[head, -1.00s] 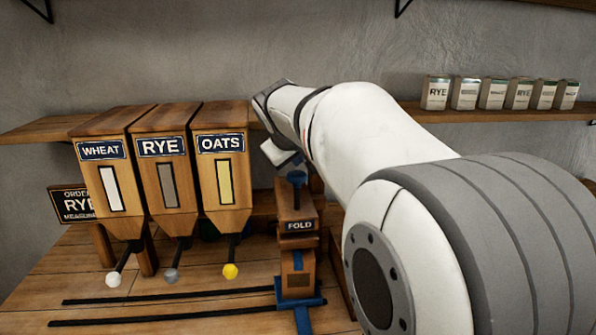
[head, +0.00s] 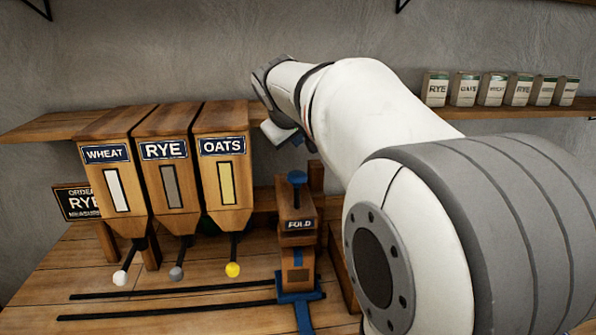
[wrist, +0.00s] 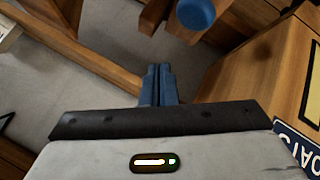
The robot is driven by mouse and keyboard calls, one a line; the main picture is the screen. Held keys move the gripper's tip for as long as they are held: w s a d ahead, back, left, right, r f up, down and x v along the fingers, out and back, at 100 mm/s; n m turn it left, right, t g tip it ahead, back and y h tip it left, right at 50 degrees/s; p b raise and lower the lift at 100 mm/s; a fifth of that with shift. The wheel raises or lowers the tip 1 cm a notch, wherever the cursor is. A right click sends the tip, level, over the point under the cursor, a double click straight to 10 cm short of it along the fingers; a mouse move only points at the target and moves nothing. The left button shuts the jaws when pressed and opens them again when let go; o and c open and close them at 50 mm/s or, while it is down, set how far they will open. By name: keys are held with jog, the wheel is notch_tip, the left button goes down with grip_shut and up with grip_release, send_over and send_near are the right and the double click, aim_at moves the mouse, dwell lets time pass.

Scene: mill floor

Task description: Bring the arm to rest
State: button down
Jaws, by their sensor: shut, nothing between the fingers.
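My gripper shows in the wrist view (wrist: 159,72) with its two blue fingers together and nothing between them. In the head view my white and grey arm reaches in from the right, and the blue fingertips (head: 297,138) show partly behind the wrist. The gripper is in the air above and behind the fold press (head: 298,225), apart from it. The press's blue knob (head: 297,177) is below the gripper in the head view. The same blue knob shows near the top of the wrist view (wrist: 196,13).
Three wooden hoppers stand left: wheat (head: 108,180), rye (head: 168,180) and oats (head: 225,180), each with a ball-ended lever. An order sign (head: 77,202) reads rye. Several packets (head: 463,89) stand on the right shelf. Dark rails (head: 170,293) cross the bench.

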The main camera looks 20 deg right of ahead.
dwell(0.4)
jog(key=s+a+f+g+y, duration=0.1)
jog(key=s+a+f, duration=0.3)
jog(key=s+f, duration=0.3)
jog(key=s+a+f+m+g+y, duration=0.1)
jog(key=s+a+f, duration=0.4)
jog(key=s, duration=0.5)
jog(key=s+a+f+m+g+y, duration=0.1)
jog(key=s+a+f+g+y, duration=0.1)
jog(key=s+f, duration=0.6)
jog(key=a+y, duration=0.1)
jog(key=a, duration=0.1)
jog(key=shift+s+a+f, duration=0.25)
jog(key=shift+a+f, duration=0.05)
jog(key=shift+f, duration=0.05)
